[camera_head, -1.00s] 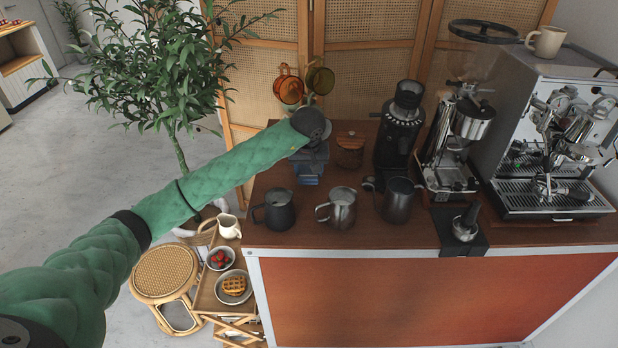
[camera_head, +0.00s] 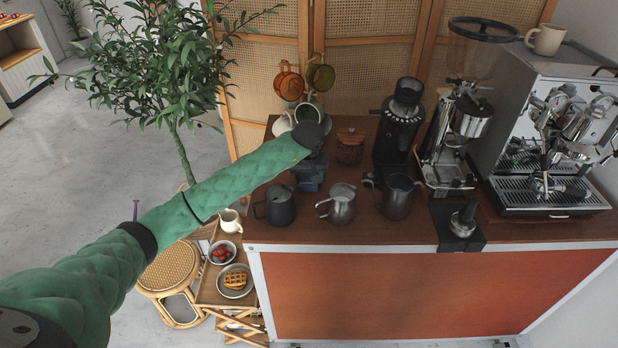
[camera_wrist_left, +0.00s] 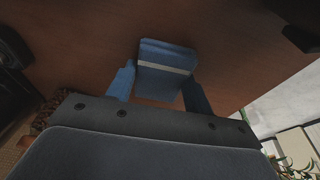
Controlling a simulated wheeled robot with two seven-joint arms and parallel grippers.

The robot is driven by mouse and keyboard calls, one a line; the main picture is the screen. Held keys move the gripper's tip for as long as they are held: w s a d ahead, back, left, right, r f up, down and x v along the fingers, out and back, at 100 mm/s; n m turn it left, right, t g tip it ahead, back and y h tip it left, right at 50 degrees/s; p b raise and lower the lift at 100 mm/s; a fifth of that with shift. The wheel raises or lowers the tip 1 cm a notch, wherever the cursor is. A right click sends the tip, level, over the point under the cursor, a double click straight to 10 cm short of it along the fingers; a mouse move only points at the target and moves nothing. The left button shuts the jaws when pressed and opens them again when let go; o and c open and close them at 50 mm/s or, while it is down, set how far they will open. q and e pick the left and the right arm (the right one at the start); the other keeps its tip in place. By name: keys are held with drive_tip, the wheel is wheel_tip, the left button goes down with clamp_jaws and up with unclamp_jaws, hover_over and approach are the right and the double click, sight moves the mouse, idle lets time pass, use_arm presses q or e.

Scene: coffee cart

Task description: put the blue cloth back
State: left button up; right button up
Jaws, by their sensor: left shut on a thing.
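My left gripper (camera_head: 312,170) is over the left part of the brown counter (camera_head: 345,222), behind the dark pitcher, pointing down. It is shut on the folded blue cloth (camera_wrist_left: 168,58), which has a white stripe and sits between the two blue fingers in the left wrist view. In the head view only a small blue patch shows under my wrist, and I cannot tell cloth from fingers there. The wrist view shows brown wood beyond the cloth; whether the cloth touches it I cannot tell. My right gripper is not in view.
A dark pitcher (camera_head: 280,206), a steel pitcher (camera_head: 341,205) and another dark pitcher (camera_head: 397,196) line the counter front. A wooden-lidded jar (camera_head: 350,148) stands right of my gripper, a black grinder (camera_head: 399,125) beyond. Cups (camera_head: 308,113) stand behind my wrist.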

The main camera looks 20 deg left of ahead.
use_arm(q)
drive_tip(key=o, duration=1.4)
drive_tip(key=shift+o, duration=0.2)
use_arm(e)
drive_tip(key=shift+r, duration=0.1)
use_arm(q)
drive_tip(key=shift+r, duration=0.15)
drive_tip(key=shift+r, duration=0.25)
drive_tip(key=shift+s+r, duration=0.1)
drive_tip(key=shift+r, duration=0.25)
drive_tip(key=shift+s+d+r+b, duration=0.1)
drive_tip(key=shift+r+b, duration=0.35)
drive_tip(key=b+v, duration=0.3)
drive_tip(key=v, duration=0.6)
drive_tip(key=shift+r, duration=0.4)
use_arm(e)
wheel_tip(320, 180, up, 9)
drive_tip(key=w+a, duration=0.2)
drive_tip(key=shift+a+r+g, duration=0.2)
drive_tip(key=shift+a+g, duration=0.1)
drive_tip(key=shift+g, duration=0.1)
use_arm(q)
drive_tip(key=shift+s+f, duration=0.1)
drive_tip(key=shift+s, duration=0.05)
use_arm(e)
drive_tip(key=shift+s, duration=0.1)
